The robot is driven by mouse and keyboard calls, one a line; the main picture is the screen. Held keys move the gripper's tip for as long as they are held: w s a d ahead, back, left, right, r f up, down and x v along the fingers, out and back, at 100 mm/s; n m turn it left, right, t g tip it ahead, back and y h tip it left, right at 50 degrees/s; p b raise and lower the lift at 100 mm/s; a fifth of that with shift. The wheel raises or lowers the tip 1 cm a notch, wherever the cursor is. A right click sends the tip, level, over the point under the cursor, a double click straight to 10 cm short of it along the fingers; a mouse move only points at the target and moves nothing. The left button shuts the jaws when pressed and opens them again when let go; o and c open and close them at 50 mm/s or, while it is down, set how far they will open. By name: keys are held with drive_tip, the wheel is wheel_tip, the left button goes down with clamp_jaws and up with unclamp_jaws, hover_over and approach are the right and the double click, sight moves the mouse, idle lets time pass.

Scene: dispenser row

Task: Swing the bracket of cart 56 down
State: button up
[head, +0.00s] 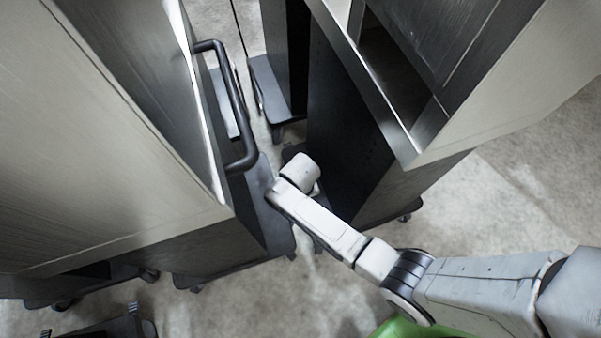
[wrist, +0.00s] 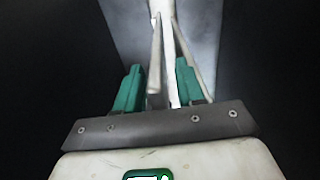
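A black U-shaped bar (head: 240,105), which looks like a bracket or handle, stands out from the right edge of the big left cart (head: 120,180). No cart number is readable, so I cannot tell which cart is 56. My arm reaches into the gap between the left cart and the right cart (head: 345,120), below and right of the bar. My gripper is hidden under my wrist in the head view. In the wrist view my gripper (wrist: 159,80) has its green fingers apart. Pale narrow strips show between and beyond them; I cannot tell what they are.
Dark cart walls stand close on both sides of my gripper in the wrist view. Low black wheeled bases (head: 225,255) stick out at floor level. Another dark cart (head: 285,60) stands behind the gap. Bare concrete floor (head: 540,170) is clear at the right.

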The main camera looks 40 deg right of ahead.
drive_tip(key=shift+c, duration=0.2)
clamp_jaws()
idle(0.4)
